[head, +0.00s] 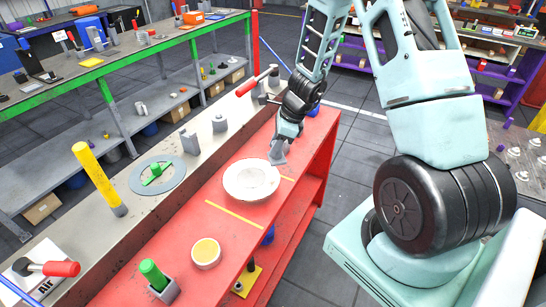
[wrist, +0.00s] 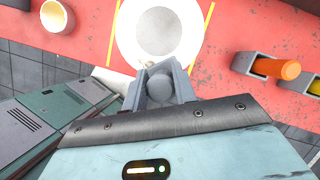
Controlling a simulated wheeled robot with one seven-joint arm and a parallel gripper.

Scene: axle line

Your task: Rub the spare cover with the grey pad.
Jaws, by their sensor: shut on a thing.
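The spare cover appears to be the white round dish-shaped piece (head: 251,180) on the red bench, between two yellow lines. It fills the top middle of the wrist view (wrist: 128,35), with its upper edge cut off. My gripper (head: 279,152) is at the far right rim of this piece in the head view. In the wrist view my gripper (wrist: 160,84) is shut on a grey round-topped piece (wrist: 160,87), which appears to be the grey pad. Its underside is hidden, and I cannot tell whether it touches the cover.
The red bench (head: 188,240) also holds a cream-topped round container (head: 206,252) and a green-handled piece in a grey holder (head: 155,275). An orange handle (wrist: 278,68) lies right of the cover in the wrist view. A grey counter with a yellow post (head: 100,178) runs along the left.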

